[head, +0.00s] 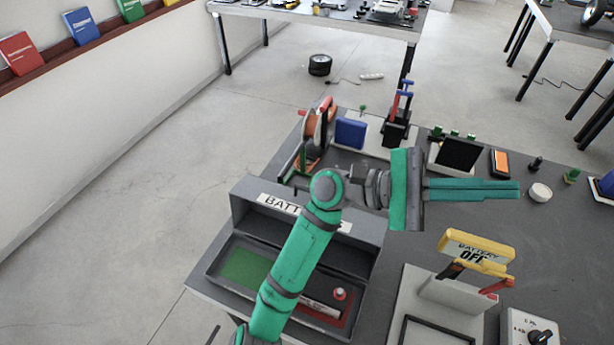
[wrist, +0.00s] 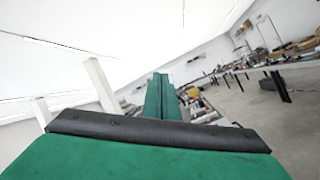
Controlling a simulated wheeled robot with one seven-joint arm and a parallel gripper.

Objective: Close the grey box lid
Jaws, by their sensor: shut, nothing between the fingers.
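The grey box (head: 212,262) sits at the near left corner of the dark table. Its lid (head: 365,256) stands raised at the back, with a white label reading "BATT" and the rest hidden by my arm. Inside the box are a green area on the left and a red area on the right with a small red-and-white object. My green arm crosses in front of the box and lid. My gripper (head: 518,190) is shut and empty, pointing right above the table, to the right of the lid. Its green fingers also show together in the wrist view (wrist: 162,98).
A yellow "BATTERY OFF" sign (head: 477,246) stands on a pale panel right of the box. A cable reel (head: 318,130), blue block (head: 350,133) and black-screened panel (head: 459,153) stand behind. Open floor lies left.

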